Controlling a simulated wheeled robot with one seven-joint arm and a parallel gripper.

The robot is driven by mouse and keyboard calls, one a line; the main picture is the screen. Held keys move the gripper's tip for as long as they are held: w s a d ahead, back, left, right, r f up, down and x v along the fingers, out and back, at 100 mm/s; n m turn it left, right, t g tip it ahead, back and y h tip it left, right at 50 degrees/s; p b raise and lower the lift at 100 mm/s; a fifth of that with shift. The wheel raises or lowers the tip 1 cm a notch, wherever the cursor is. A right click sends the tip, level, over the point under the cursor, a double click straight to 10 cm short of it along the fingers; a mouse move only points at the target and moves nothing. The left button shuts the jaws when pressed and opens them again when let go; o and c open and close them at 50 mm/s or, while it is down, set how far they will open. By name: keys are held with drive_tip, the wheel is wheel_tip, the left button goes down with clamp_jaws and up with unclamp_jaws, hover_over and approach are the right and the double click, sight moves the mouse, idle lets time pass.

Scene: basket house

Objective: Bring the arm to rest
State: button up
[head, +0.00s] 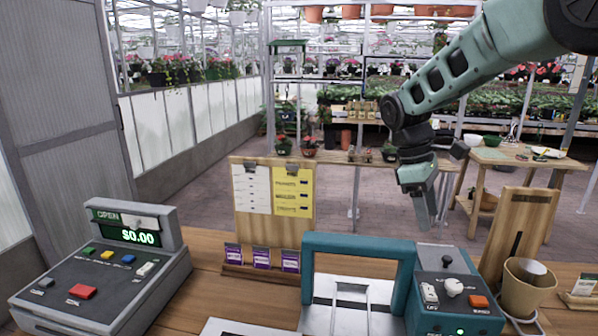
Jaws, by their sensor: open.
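My gripper (424,208) hangs from my teal arm at the right of the head view. It points down, above the back edge of the counter and over the teal-framed machine. The jaws are open and nothing shows between them. It is apart from everything below it.
A wooden counter (205,292) spans the front. On it stand a cash register (100,275), a wooden board with papers (272,230), purple packets (262,258), a teal-framed machine (360,245) and a tan pot (527,285). A wooden table (520,158) and plant shelves stand behind.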

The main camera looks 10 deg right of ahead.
drive_tip(key=s+a+f+t+y+b, duration=0.15)
drive_tip(key=s+a+f, duration=0.25)
drive_tip(key=s+a, duration=0.85)
drive_tip(key=s+a+f+m+y+b, duration=0.1)
drive_tip(key=s+a+f, duration=0.1)
drive_tip(key=s, duration=0.6)
drive_tip(key=s+a+f+t+y+b, duration=0.1)
drive_tip(key=s+a+f, duration=0.1)
drive_tip(key=s, duration=0.6)
drive_tip(key=shift+s+a+f+m, duration=0.2)
drive_tip(key=shift+f+m, duration=0.2)
drive_tip(key=shift+f, duration=0.4)
